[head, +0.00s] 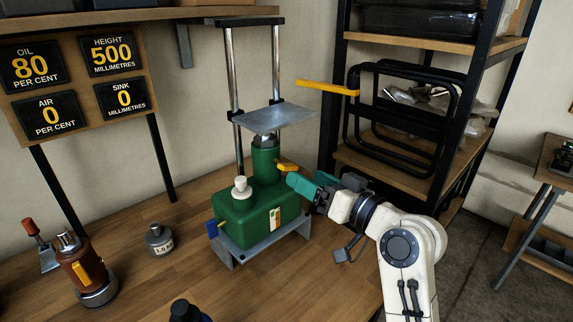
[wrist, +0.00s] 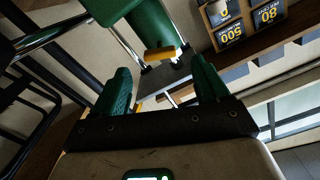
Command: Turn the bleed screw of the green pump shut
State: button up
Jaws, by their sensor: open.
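The green pump (head: 255,208) stands on a grey metal stand on the wooden bench, with a white cap on its tank and an upright green cylinder behind. A short yellow piece (head: 287,167) sticks out from the cylinder; a yellow bar (wrist: 160,52) shows against green in the wrist view. A blue knob (head: 212,229) sits low on the pump's left end. I cannot tell for certain which part is the bleed screw. My gripper (head: 311,182) is open and empty, right of the cylinder near the yellow piece. In the wrist view the bar lies beyond the gap between my fingers (wrist: 160,88).
A metal plate (head: 273,118) on two posts stands above the pump. A sign board (head: 78,78) reads oil 80, height 500, air 0, sink 0. A black shelf rack with a yellow bar (head: 325,87) stands right.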

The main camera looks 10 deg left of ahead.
aim_at(288, 165)
jog(key=p+x, duration=0.1)
jog(key=x, duration=0.6)
jog(key=shift+a, duration=0.1)
jog(key=c, duration=1.1)
